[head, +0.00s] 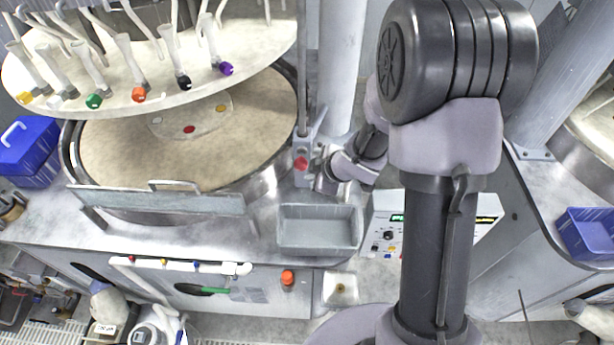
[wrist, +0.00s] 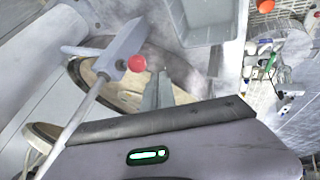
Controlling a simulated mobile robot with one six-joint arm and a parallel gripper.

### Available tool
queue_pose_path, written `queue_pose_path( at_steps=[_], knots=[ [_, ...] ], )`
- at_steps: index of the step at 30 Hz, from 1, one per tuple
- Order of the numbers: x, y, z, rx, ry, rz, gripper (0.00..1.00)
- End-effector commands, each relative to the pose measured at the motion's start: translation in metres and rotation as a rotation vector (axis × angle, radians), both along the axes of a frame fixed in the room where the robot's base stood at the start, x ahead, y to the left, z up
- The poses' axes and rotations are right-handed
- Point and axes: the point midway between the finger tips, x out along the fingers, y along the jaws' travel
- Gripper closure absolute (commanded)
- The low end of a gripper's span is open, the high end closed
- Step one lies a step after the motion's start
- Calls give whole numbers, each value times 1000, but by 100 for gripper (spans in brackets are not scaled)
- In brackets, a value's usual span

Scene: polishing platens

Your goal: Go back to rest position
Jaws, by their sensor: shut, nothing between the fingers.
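My gripper (wrist: 161,82) shows in the wrist view with its fingers together and nothing between them. In the head view my arm reaches over the bench, and its wrist end is beside the grey post, right of the round platen (head: 130,160). The fingers are hard to make out there. A red knob (head: 301,163) on a grey block is just left of my wrist end. A red ball-shaped knob (wrist: 137,63) shows close to my fingers in the wrist view, apart from them in the picture.
A grey tray (head: 320,228) sits in front of my wrist end. A control panel (head: 388,225) is partly hidden behind my arm. An upper disc (head: 150,95) with coloured knobs hangs over the platen.

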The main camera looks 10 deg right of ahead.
Motion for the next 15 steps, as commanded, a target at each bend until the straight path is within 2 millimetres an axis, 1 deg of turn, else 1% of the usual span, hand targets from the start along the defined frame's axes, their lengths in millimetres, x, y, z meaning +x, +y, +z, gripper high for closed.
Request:
queue_pose_path(
  at_steps=[1,4,7,9,11,12,14,15],
  knots=[
    [-3,-2,6,0,-1,0,100],
    [-7,-3,10,0,1,-1,100],
    [-8,-4,9,-1,1,-5,100],
    [-6,-10,4,-11,-9,-56,100],
    [-5,-22,0,-20,-24,-168,100],
    [-9,-32,-4,-19,-34,-277,100],
    [-26,-46,-10,8,-44,-468,100],
    [-42,-53,-15,44,-41,-598,100]
  ],
)
